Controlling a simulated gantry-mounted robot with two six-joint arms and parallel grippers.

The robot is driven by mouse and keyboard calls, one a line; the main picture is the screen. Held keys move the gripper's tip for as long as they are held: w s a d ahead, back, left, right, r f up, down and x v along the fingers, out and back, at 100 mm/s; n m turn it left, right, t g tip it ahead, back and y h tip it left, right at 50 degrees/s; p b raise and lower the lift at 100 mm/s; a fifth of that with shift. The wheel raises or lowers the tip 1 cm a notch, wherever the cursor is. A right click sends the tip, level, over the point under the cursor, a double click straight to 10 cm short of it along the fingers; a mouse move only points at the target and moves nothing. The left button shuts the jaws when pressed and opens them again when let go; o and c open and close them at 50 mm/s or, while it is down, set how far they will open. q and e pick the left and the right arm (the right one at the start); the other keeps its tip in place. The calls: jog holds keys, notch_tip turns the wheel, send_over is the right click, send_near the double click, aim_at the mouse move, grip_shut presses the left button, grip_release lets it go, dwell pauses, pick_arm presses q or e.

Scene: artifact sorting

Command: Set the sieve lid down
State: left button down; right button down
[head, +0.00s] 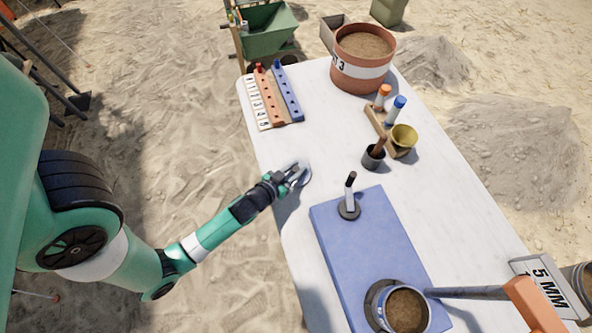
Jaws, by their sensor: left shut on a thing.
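My left gripper (299,175) is over the left edge of the white table, shut on a small grey, rounded thing that I take to be the sieve lid (304,180). The fingers hide part of it, and I cannot tell whether it touches the table. A round blue-grey vessel full of brown soil (406,311), perhaps the sieve, stands at the near end of the blue mat (365,243). My right gripper is not in view.
A dark cup (373,158), a yellow bowl (404,136), a peg rack (287,92) and a soil-filled bucket (361,72) stand farther back. The white table (318,148) is clear beyond the gripper.

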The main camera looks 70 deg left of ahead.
pick_arm(q)
jog(key=shift+w, duration=0.1)
jog(key=c, duration=0.6)
grip_release()
jog(key=shift+r, duration=0.3)
jog(key=v, duration=0.5)
jog(key=b+v, duration=0.1)
jog(key=v, duration=0.5)
jog(key=shift+f, duration=0.2)
jog(key=shift+s+d+r, duration=0.15)
jog(key=shift+s+r, duration=0.15)
jog(key=shift+s, duration=0.15)
jog(key=shift+w, duration=0.1)
